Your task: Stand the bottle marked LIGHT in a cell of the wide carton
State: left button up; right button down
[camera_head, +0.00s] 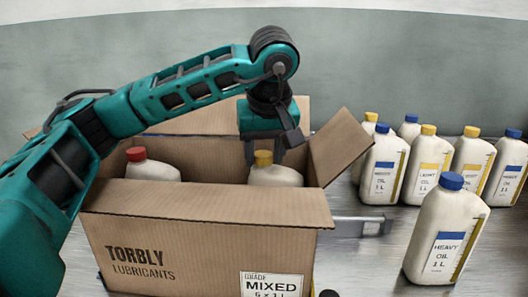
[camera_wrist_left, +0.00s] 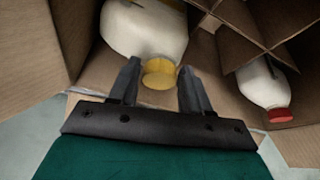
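The wide carton (camera_head: 205,207), printed TORBLY LUBRICANTS and MIXED, stands open at left centre. A yellow-capped bottle (camera_head: 272,175) is upright in its right part; its label is hidden by the carton wall. It also shows in the left wrist view (camera_wrist_left: 145,32). A red-capped bottle (camera_head: 150,167) stands in the left part. My left gripper (camera_head: 268,148) is just above the yellow-capped bottle. In the left wrist view its fingers (camera_wrist_left: 159,68) are spread either side of the yellow cap (camera_wrist_left: 159,73), with gaps showing. My right gripper is not seen.
Cardboard dividers (camera_wrist_left: 235,45) form cells, some looking empty. A blue-capped bottle (camera_head: 447,230) marked HEAVY OIL stands alone at front right. Several blue- and yellow-capped bottles stand behind it. The carton's right flap (camera_head: 338,147) sticks up beside my gripper. A metal bar (camera_head: 362,226) lies right of the carton.

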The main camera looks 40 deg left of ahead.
pick_arm(q)
jog(key=o, duration=0.4)
jog(key=shift+c, duration=0.2)
jog(key=shift+f, duration=0.2)
jog(key=p+v, duration=0.4)
jog(key=v, duration=0.9)
jog(key=shift+p, duration=0.4)
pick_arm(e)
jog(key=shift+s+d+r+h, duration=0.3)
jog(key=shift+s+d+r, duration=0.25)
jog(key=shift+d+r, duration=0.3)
pick_arm(q)
jog(key=shift+a+r, duration=0.1)
